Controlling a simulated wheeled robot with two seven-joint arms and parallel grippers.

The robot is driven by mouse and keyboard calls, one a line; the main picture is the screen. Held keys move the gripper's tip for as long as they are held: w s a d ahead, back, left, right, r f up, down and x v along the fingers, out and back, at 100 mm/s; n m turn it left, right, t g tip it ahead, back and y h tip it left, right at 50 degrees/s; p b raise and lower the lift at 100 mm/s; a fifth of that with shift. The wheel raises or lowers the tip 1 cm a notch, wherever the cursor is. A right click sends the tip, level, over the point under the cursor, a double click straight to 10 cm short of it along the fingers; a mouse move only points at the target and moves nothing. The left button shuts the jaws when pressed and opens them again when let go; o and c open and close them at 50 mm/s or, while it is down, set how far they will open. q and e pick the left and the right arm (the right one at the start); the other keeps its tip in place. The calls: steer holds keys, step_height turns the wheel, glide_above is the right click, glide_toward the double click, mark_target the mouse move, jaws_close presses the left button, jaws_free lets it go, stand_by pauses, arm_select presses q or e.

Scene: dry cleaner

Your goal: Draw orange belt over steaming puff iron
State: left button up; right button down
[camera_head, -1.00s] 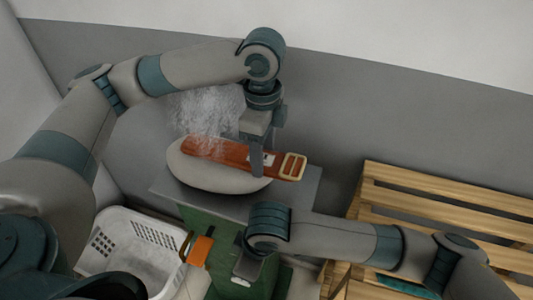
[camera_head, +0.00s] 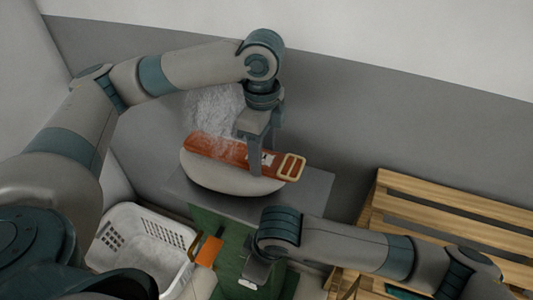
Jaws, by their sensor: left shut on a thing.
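The orange belt (camera_head: 215,148) lies across the top of the puff iron, a pale rounded pad (camera_head: 225,183), with its pale square buckle (camera_head: 291,167) out past the pad's right edge. White steam (camera_head: 212,108) rises around the belt's left end and partly veils it. My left gripper (camera_head: 256,165) points down and is shut on the belt near the buckle. My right gripper (camera_head: 256,272) hangs low in front of the green stand, apart from the belt; its fingers are too unclear to read.
The pad stands on a grey board (camera_head: 315,190) over a green stand (camera_head: 205,222). A small orange piece (camera_head: 208,251) hangs by the stand's left side. A white basket (camera_head: 140,232) is at lower left, a slatted wooden bench (camera_head: 450,205) at right. A grey wall is close behind.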

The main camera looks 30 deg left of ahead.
mark_target(280, 164)
arm_select(q)
steer(key=shift+s+a, duration=0.1)
steer(key=shift+a, duration=0.65)
steer(key=shift+a, duration=0.1)
steer(key=shift+w+d, duration=0.15)
steer(key=shift+d, duration=1.35)
steer(key=shift+w+d, duration=0.15)
steer(key=shift+d, duration=1.3)
steer(key=shift+a, duration=0.2)
steer(key=shift+s+a, duration=0.15)
steer(key=shift+a, duration=1.2)
steer(key=shift+s+a, duration=0.15)
steer(key=shift+a, duration=1.2)
steer(key=shift+d, duration=0.2)
steer(key=shift+w+d, duration=0.2)
steer(key=shift+d, duration=1.1)
steer(key=shift+w+d, duration=0.15)
steer(key=shift+d, duration=1.15)
